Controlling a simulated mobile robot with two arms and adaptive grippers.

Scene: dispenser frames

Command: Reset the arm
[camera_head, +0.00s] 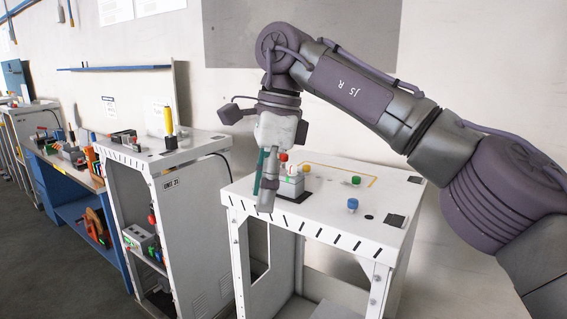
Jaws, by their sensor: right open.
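My right arm comes in from the right, bends at a high elbow and hangs its wrist down over the white dispenser frame (330,222). My right gripper (266,190) points downward at the left front part of the frame's top. Its jaws look open, though the fingers overlap in this view. A teal strip shows beside the fingers, and I cannot tell what it belongs to. A small grey box with a red button (290,185) stands on the top just behind the fingers, partly hidden by them. My left gripper is out of view.
A blue knob (352,205) and a green knob (356,181) stand on the frame's top, near a yellow outline. A second white frame (185,151) with a yellow cylinder (168,121) stands to the left. A cluttered blue workbench (80,176) is beyond it. Open floor lies front left.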

